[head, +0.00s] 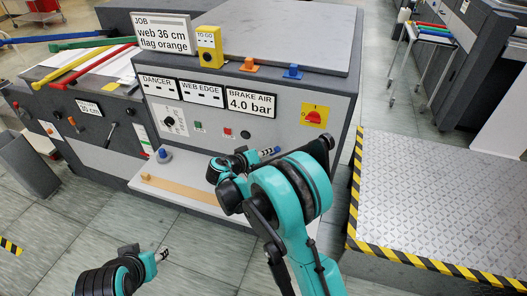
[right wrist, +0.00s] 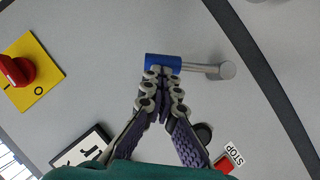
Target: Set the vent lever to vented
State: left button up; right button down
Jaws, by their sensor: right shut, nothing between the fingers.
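A lever with a blue grip (right wrist: 163,62) and a metal rod (right wrist: 205,69) is on the grey panel in the right wrist view. The rod runs to the right to a round metal end. In the head view its blue grip (head: 277,149) shows just right of my right gripper (head: 267,152). The right gripper (right wrist: 162,73) is shut and empty, its fingertips at the blue grip's near edge. I cannot tell whether they touch. No vent markings can be read. My left gripper (head: 164,253) is low at left, away from the panel; its finger gap is unclear.
A red knob on a yellow plate (head: 314,115) is near the lever. A red STOP button (right wrist: 224,165) and a black knob (right wrist: 203,132) are close. A ledge (head: 185,192) juts below the panel; a striped-edge platform (head: 440,200) stands right.

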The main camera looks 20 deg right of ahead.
jog(key=shift+s+d+f+m+t+y+b, duration=0.25)
jog(key=shift+s+d+f+m+y+b, duration=0.1)
jog(key=shift+d+f+m+y, duration=0.25)
jog(key=shift+s+d+f+m+t+y+b, duration=0.25)
jog(key=shift+s+d+f+m+t+y, duration=0.1)
jog(key=shift+d+f+m+y, duration=0.25)
jog(key=shift+s+d+f+m+t+y+b, duration=0.2)
jog(key=shift+s+d+f+m+y+b, duration=0.2)
jog(key=shift+f+m+y, duration=0.3)
